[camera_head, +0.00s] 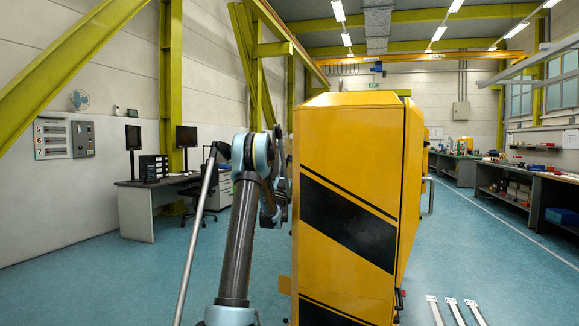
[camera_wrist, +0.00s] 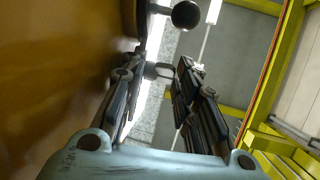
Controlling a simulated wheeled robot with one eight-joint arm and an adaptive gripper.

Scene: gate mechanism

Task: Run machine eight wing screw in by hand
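A tall yellow cabinet (camera_head: 345,150) with black diagonal bands stands right in front of my arm in the head view. No number eight is readable on it. My gripper (camera_wrist: 159,64) shows in the wrist view, its two dark fingers apart, with the orange-yellow panel (camera_wrist: 50,70) close on the left. A small dark loop-shaped metal part (camera_wrist: 160,71) appears between the fingertips; I cannot tell whether it is the wing screw or whether a finger touches it. A black ball knob (camera_wrist: 185,14) is just beyond the tips. The head view hides my gripper.
Workbenches (camera_head: 540,190) line the right. Several flat metal pieces (camera_head: 455,310) lie on the floor right of the cabinet. The blue floor (camera_head: 90,275) at left is clear.

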